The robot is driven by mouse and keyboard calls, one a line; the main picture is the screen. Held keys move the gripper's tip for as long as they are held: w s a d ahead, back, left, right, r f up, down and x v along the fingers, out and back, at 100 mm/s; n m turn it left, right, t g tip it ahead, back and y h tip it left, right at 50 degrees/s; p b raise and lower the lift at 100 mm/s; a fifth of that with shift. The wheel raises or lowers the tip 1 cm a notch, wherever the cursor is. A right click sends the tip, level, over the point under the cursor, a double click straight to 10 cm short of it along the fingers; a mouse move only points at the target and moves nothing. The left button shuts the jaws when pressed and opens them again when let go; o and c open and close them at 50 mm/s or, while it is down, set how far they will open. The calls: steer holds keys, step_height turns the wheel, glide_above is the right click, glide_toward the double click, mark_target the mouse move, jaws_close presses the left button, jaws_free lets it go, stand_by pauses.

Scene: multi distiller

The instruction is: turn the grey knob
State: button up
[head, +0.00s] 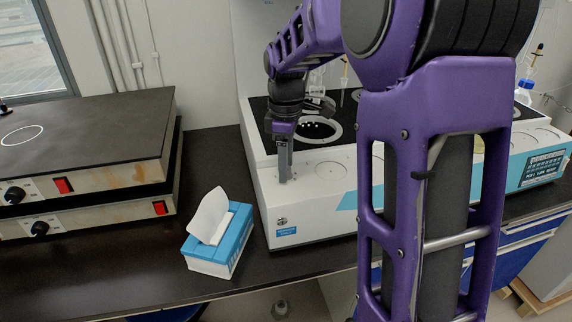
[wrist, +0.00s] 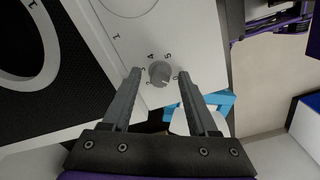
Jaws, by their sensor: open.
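The grey knob (wrist: 159,72) sits on the white top panel of the distiller (head: 262,183), with numbers printed around it. In the wrist view it lies between the two fingertips of my gripper (wrist: 160,74), with a small gap on each side. My gripper is open. In the head view my gripper (head: 284,178) points down at the left end of the distiller's top, and its fingers hide the knob. I cannot tell how far down the fingertips reach beside the knob.
A blue and white tissue box (head: 237,243) stands on the dark bench left of the distiller. Stacked hot plates (head: 100,140) with black knobs and red switches stand farther left. Glassware and round openings are behind my gripper. My purple arm covers the distiller's middle.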

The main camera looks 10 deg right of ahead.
jaws_close()
stand_by(0.3)
steer(key=shift+r+m+p, duration=0.1)
steer(key=shift+m+p, duration=0.2)
steer(key=shift+m, duration=0.1)
steer(key=m+p, duration=0.2)
steer(key=m, duration=0.1)
steer(key=shift+m, duration=0.4)
steer(key=m+p, duration=0.2)
steer(key=m, duration=0.4)
steer(key=m+p, duration=0.2)
steer(key=m, duration=0.3)
steer(key=shift+m, duration=0.4)
steer(key=m+p, duration=0.1)
steer(key=m, duration=0.3)
steer(key=shift+m, duration=0.4)
